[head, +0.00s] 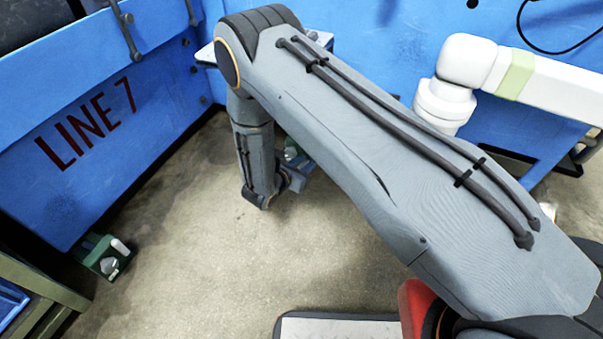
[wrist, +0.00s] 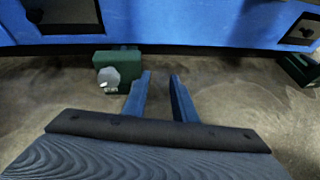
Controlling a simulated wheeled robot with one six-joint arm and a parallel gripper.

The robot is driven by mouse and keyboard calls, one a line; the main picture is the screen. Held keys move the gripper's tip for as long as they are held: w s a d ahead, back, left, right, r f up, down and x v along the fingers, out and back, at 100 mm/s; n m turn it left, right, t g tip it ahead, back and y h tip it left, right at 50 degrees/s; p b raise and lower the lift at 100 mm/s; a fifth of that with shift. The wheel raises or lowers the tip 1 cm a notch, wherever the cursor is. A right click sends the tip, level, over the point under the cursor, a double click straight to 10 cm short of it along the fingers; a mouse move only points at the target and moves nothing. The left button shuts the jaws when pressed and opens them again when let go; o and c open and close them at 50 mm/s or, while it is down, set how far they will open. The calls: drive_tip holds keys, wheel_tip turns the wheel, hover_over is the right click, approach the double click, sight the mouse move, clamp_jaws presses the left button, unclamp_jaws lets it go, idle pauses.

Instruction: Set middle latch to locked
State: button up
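A green latch box (wrist: 128,57) with a round grey knob (wrist: 108,78) on its front stands at the foot of the blue wall in the wrist view. A small pale mark shows on the knob; its setting is too small to tell. My gripper (wrist: 161,75) is open and empty, its two blue fingers apart. The fingers point at the floor and wall just right of this box, and I see no contact. Which box is the middle latch cannot be told for sure.
Another green box (head: 97,254) with a grey knob and white lever stands at the lower left. A further green box (wrist: 300,68) is at the right in the wrist view. Blue panels (head: 85,130) marked LINE 7 and a white arm (head: 540,85) border the bare floor (head: 200,255).

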sight(299, 167)
drive_tip(key=a+f, duration=0.1)
drive_tip(key=f, duration=0.1)
drive_tip(key=a+f+n+y+b, duration=0.1)
drive_tip(key=f, duration=0.1)
drive_tip(key=a+f+n+t, duration=0.1)
drive_tip(key=a, duration=0.1)
drive_tip(key=shift+w+f+y+b, duration=0.25)
drive_tip(key=shift+f+y+b, duration=0.15)
drive_tip(key=shift+w+f, duration=0.2)
drive_tip(key=b+x, duration=0.3)
drive_tip(key=x, duration=0.4)
drive_tip(key=shift+b, duration=0.3)
drive_tip(key=shift+r, duration=0.1)
clamp_jaws()
